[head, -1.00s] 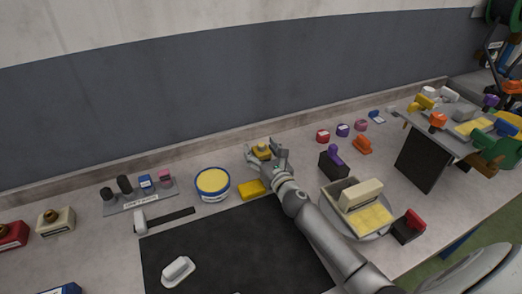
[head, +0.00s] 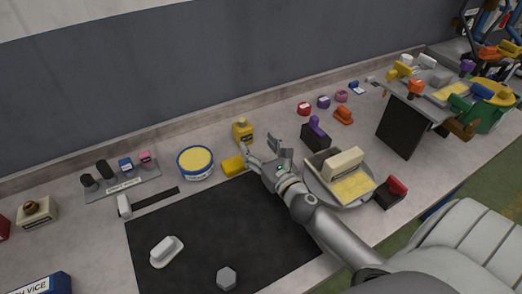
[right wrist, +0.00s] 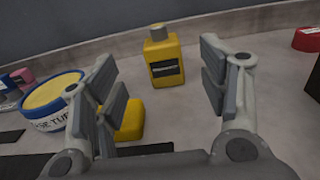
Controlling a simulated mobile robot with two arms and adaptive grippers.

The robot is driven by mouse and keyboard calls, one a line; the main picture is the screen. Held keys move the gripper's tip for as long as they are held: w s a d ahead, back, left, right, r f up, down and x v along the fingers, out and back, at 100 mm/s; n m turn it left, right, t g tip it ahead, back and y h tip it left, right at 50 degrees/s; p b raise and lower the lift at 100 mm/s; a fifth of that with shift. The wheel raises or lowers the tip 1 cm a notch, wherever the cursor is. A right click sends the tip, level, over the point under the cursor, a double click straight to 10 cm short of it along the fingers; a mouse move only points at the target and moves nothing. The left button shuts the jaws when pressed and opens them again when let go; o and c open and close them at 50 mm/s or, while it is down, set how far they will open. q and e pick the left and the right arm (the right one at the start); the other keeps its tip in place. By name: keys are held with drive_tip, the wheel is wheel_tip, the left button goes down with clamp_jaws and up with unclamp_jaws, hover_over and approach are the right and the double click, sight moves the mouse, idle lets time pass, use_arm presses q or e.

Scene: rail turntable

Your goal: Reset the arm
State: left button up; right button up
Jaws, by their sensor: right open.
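My right gripper (head: 262,143) is open and empty above the bench, at the far edge of the black mat (head: 215,225). A yellow bottle (head: 242,131) with a dark label stands upright behind it, apart from the fingers. In the right wrist view the bottle (right wrist: 165,62) shows between and beyond the open fingers (right wrist: 165,85). A yellow block (head: 232,165) lies just left of the gripper; in the wrist view the block (right wrist: 130,120) is partly hidden by the left finger. My left gripper is not in view.
A round yellow-topped tub (head: 195,162) stands left of the block. A turntable (head: 340,195) with a cream block and yellow pad is right of my forearm. A white-handled tool (head: 166,252) and a grey hexagonal piece (head: 226,278) lie on the mat. A raised stand (head: 402,125) is at right.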

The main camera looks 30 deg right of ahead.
drive_tip(key=shift+s, duration=0.55)
drive_tip(key=shift+r, duration=0.1)
